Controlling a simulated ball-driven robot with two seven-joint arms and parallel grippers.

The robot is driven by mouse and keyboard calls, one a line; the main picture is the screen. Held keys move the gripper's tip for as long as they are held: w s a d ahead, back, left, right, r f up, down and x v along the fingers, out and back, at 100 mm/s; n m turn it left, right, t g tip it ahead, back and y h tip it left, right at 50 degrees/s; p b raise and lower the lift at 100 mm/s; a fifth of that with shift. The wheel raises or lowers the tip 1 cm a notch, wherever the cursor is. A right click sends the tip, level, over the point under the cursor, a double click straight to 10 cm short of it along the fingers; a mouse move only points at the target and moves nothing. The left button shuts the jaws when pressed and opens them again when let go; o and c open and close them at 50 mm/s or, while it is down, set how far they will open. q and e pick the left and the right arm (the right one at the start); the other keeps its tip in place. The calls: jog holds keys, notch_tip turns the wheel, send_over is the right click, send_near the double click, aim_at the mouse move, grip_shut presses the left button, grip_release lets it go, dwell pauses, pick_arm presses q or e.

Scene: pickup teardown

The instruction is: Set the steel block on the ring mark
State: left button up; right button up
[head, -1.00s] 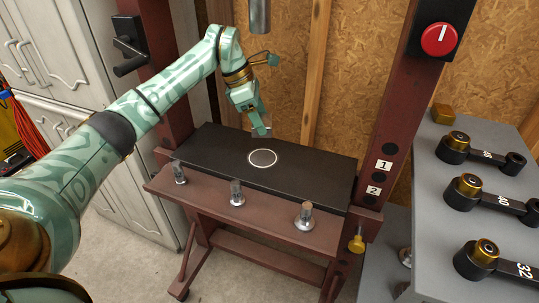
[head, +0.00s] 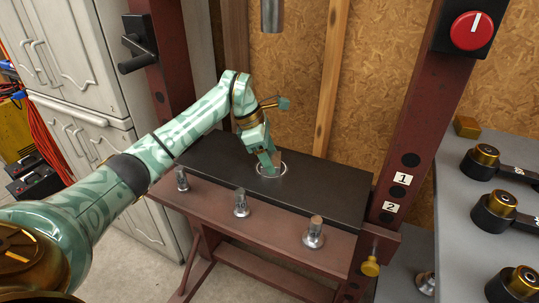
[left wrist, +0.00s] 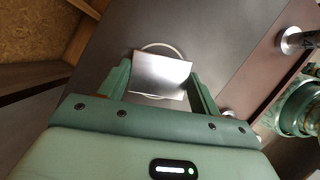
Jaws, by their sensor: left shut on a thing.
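My left gripper (head: 268,162) is shut on the steel block (left wrist: 160,74), a bright flat-faced piece between the two green fingers in the left wrist view. The ring mark (head: 285,173) is a thin pale circle on the black plate (head: 320,193). In the head view the fingers reach down over the ring and partly hide the block and the ring. In the left wrist view the ring (left wrist: 162,45) shows past the block's top and bottom edges. I cannot tell whether the block touches the plate. My right gripper is not in view.
A metal ram (head: 271,16) hangs above the plate between red posts (head: 400,140). Several metal pegs, such as this one (head: 241,204), line the front ledge. A grey table (head: 455,245) with black-and-brass tools stands at right. The plate's right part is clear.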

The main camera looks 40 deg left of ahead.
pick_arm(q)
jog(key=o, duration=1.5)
jog(key=shift+o, duration=0.5)
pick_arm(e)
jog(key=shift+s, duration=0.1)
pick_arm(q)
jog(key=p+v, duration=0.5)
jog(key=v, duration=0.7)
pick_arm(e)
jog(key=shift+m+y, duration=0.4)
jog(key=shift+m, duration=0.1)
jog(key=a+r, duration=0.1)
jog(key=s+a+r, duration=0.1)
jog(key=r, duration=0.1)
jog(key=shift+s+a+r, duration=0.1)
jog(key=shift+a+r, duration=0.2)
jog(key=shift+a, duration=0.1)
